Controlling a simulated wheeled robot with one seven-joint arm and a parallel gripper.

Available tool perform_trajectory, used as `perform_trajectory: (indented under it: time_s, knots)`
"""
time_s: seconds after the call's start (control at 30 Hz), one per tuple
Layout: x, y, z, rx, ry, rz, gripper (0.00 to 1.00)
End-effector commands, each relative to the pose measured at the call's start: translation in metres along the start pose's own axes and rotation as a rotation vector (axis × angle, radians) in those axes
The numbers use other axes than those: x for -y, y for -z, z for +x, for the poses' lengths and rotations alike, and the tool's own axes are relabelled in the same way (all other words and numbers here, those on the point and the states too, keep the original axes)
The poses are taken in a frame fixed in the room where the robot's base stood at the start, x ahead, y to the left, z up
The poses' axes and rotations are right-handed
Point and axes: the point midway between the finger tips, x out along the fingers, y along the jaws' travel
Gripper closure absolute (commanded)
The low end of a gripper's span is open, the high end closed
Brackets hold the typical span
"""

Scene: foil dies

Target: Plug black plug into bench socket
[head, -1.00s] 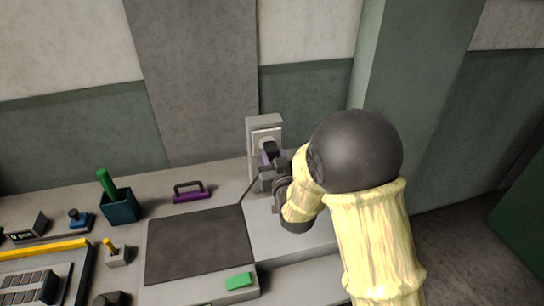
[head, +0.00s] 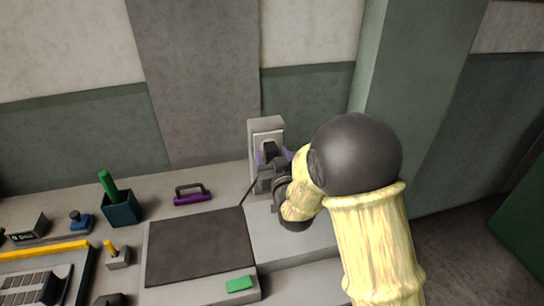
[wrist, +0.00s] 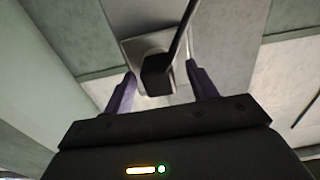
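The black plug (head: 270,149) sits against the pale face of the bench socket (head: 266,125), which stands upright at the back of the bench. In the wrist view the plug (wrist: 156,73) meets the socket plate (wrist: 133,46), and its dark cable runs up past it. How deep the plug sits is hidden. My gripper (head: 272,158) is at the plug, with its purple fingers spread on either side. The wrist view shows gaps between the plug and both fingers of my gripper (wrist: 161,80), so it is open around the plug.
A dark mat (head: 196,246) lies on the bench in front, with a green block (head: 240,284) at its near edge. A purple-based handle (head: 192,194) and a dark cup (head: 121,209) with a green stick stand left. The wall is close behind the socket.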

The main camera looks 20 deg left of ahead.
Motion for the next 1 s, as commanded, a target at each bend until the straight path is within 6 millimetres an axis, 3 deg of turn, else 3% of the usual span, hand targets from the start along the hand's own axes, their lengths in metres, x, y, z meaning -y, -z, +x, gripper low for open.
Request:
perform_trajectory:
  time_s: [0.27,0.43,1.0]
  knots:
    - [-0.001,-0.001,-0.002,0.000,-0.002,0.000,0.42]
    - [-0.001,-0.002,-0.016,0.000,-0.002,0.001,0.42]
    - [0.000,-0.003,-0.119,-0.001,0.000,0.001,0.42]
